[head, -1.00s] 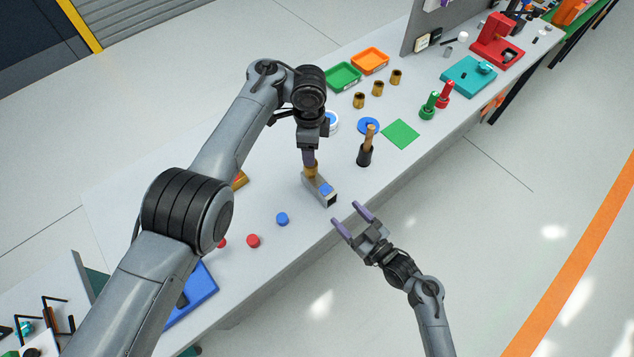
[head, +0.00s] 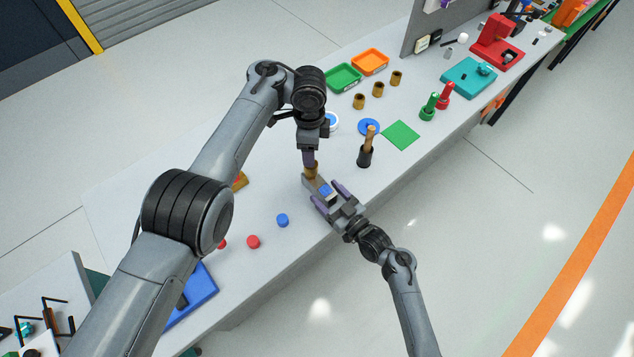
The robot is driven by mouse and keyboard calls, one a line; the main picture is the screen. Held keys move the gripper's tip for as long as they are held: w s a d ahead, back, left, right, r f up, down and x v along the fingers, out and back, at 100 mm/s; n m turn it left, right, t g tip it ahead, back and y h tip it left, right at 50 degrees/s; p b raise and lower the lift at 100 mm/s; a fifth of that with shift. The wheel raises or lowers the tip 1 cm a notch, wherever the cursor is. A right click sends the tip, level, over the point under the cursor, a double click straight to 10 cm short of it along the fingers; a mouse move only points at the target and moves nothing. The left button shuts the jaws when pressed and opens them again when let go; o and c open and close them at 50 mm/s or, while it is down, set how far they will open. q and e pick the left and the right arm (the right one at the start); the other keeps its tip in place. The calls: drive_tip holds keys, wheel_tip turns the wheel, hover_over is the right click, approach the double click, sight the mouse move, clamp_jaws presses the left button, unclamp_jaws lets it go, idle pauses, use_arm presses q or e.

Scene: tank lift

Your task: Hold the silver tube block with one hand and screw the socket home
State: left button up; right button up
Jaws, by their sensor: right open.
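The silver tube block (head: 311,182) lies near the table's front edge, with a blue piece (head: 325,190) on its near end. The brass socket (head: 311,172) is at the block's far end; how deep it sits I cannot tell. My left gripper (head: 310,166) comes down from above with its fingertips at the socket. Its fingers are seen edge-on, so their gap is hidden. My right gripper (head: 324,190) is open, its two purple fingers on either side of the block's near end. Whether they touch it I cannot tell.
A black holder with a wooden-handled tool (head: 366,150) stands right of the block. Several brass sockets (head: 378,89) stand farther back, near a green tray (head: 343,77) and an orange tray (head: 370,62). Blue (head: 282,220) and red (head: 253,242) caps lie at the front left.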

drive_tip(key=shift+x, duration=0.85)
clamp_jaws()
